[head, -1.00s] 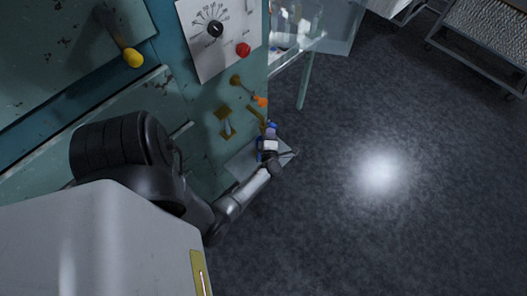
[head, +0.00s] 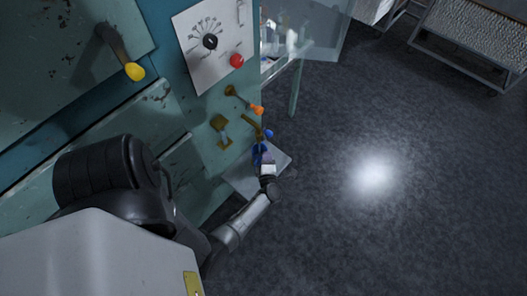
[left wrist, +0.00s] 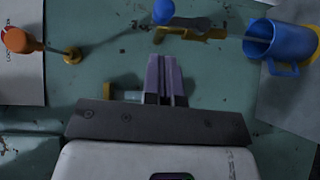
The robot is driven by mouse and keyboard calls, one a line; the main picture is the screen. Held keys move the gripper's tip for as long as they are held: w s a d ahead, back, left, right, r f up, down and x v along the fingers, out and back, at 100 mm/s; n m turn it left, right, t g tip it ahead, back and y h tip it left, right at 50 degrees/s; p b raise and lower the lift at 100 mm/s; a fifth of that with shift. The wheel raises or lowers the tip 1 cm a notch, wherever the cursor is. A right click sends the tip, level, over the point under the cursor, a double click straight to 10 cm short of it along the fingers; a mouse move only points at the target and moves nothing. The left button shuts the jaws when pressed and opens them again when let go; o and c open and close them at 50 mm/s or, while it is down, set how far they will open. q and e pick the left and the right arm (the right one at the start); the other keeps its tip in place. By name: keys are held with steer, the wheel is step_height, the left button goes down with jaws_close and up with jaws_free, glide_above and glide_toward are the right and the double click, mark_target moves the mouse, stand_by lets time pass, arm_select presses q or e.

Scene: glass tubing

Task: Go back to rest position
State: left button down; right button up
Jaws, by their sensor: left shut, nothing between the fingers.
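My left gripper (head: 264,158) is at the lower corner of the teal machine (head: 190,165), near a blue-knobbed brass tap. In the left wrist view its purple fingers (left wrist: 166,78) are together with nothing between them. A blue mug (left wrist: 285,45) is to the right of the fingers, apart from them. The tap's blue knob (left wrist: 163,11) is above the fingertips, and an orange-knobbed lever (left wrist: 20,40) is to the left. My right gripper is not in view.
A panel with a dial (head: 210,41) and red button (head: 236,61) is above. A yellow-knobbed lever (head: 134,71) sticks out at upper left. A grey shelf (head: 281,161) juts out by my gripper. The dark floor (head: 400,220) on the right is clear; a rack (head: 470,35) stands far right.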

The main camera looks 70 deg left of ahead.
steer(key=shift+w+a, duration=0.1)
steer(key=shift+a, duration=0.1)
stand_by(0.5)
